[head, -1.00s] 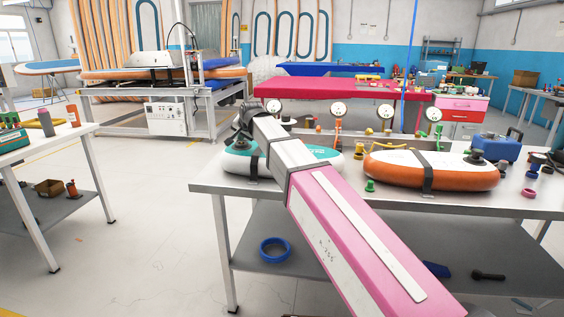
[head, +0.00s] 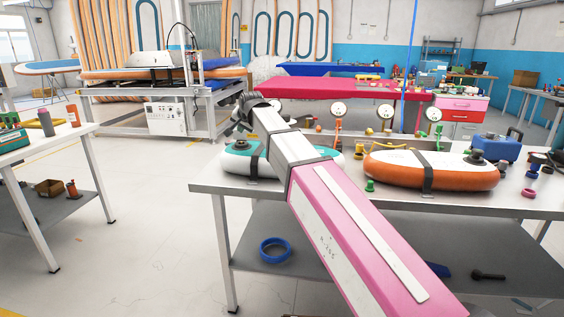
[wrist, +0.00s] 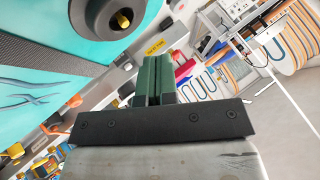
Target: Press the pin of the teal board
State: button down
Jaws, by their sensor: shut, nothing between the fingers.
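The teal board (head: 232,162), teal and white with a dark strap, lies on the grey workbench, partly hidden behind my arm. In the wrist view its teal surface (wrist: 30,28) fills the upper left, with a dark round valve (wrist: 85,20) holding a yellow pin (wrist: 123,20). My gripper (wrist: 157,66) has its green fingers together and empty. In the wrist picture they appear to the right of and below the valve, apart from the pin. In the head view my gripper (head: 240,115) is above the board's left part, its fingers too small to read there.
An orange and white board (head: 400,165) with a dark strap and valve lies to the right on the workbench (head: 310,199). Gauges (head: 385,112) and small fittings line its back. A blue case (head: 495,148) stands at the right.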

notch_tip(320, 180, up, 5)
jog(key=shift+f, duration=0.15)
dwell(0.3)
dwell(0.6)
